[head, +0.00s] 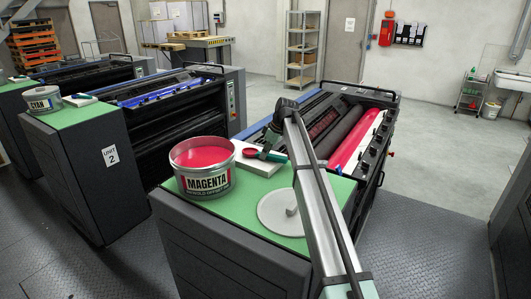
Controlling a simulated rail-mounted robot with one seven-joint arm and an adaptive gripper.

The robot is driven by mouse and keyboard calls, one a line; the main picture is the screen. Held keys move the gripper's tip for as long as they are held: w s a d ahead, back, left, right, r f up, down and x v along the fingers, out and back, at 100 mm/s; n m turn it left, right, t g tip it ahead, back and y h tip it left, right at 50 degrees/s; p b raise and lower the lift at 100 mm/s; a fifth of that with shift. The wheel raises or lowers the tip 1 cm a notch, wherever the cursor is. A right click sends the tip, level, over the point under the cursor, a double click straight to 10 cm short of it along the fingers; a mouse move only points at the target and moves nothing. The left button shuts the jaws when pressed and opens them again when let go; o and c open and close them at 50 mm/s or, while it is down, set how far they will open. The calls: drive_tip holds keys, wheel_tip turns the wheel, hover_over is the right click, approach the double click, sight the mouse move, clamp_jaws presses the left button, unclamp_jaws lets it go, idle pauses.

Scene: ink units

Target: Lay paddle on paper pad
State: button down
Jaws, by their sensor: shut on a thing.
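The paper pad (259,168) is a white block on the green top of the near unit, just right of the open magenta ink tin (205,179). The paddle (250,153) has a red, ink-coated end that shows over the pad's far part. My gripper (266,150) is shut on the paddle at the pad's far right side, small and dark in the head view. The fingers and most of the paddle's handle are hard to make out. I cannot tell whether the paddle touches the pad.
A round grey lid (283,213) lies on the green top in front of the pad, partly behind my arm. The press with its red roller (358,143) stands beyond. A cyan tin (41,100) stands on another unit at left.

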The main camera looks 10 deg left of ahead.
drive_tip(key=shift+f, duration=0.1)
drive_tip(key=c, duration=1)
unclamp_jaws()
drive_tip(key=b+v, duration=0.2)
drive_tip(key=v, duration=1)
